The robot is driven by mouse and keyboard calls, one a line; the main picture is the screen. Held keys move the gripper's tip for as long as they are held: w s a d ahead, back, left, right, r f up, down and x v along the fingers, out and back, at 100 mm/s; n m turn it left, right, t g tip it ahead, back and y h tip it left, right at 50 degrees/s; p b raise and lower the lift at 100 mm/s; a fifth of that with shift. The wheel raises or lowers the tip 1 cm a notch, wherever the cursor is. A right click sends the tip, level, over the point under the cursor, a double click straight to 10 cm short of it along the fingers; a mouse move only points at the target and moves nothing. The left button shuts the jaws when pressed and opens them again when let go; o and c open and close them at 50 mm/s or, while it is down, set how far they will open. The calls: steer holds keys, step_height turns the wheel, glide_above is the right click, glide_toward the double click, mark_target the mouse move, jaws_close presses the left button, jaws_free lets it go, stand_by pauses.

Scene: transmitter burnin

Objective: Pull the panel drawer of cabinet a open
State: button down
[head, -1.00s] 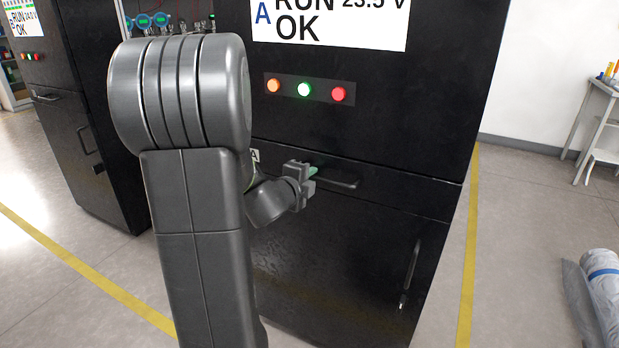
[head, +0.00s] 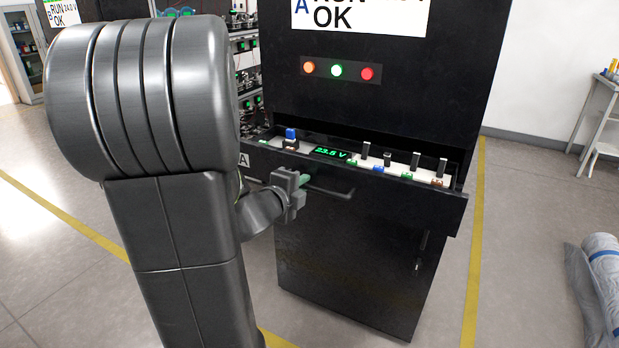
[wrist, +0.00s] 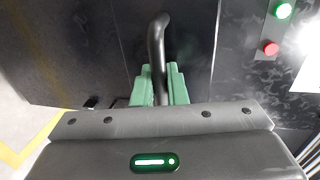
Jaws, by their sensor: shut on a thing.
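Cabinet A (head: 350,265) is a tall black cabinet in the middle of the head view. Its panel drawer (head: 400,194) stands pulled out, showing a panel inside with a green "23.5 V" readout (head: 331,153), a blue-topped part (head: 291,136) and several dark upright levers or switches. My gripper (head: 302,181) is at the left part of the drawer's dark bar handle (head: 335,192). In the wrist view my green fingers (wrist: 160,85) are shut around the handle bar (wrist: 156,40). My arm hides the cabinet's left side.
Orange, green and red lamps (head: 337,70) sit above the drawer. The lower door has an upright handle (head: 420,250). A wrapped roll (head: 600,280) lies on the floor at right, near a grey stand (head: 598,115). Yellow floor lines (head: 474,250) flank the cabinet.

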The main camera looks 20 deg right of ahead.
steer(key=shift+f+v, duration=0.2)
steer(key=shift+v, duration=0.75)
steer(key=shift+f+v, duration=0.2)
steer(key=shift+v, duration=0.7)
steer(key=shift+s, duration=0.1)
steer(key=c, duration=1.6)
jaws_free()
steer(key=shift+o, duration=0.2)
steer(key=shift+a, duration=0.1)
steer(key=p+v, duration=0.2)
steer(key=v, duration=1.1)
steer(key=shift+s+a, duration=0.2)
steer(key=shift+s, duration=0.1)
steer(key=b+x, duration=0.2)
steer(key=x, duration=1.1)
steer(key=shift+w+d, duration=0.25)
steer(key=shift+w, duration=0.05)
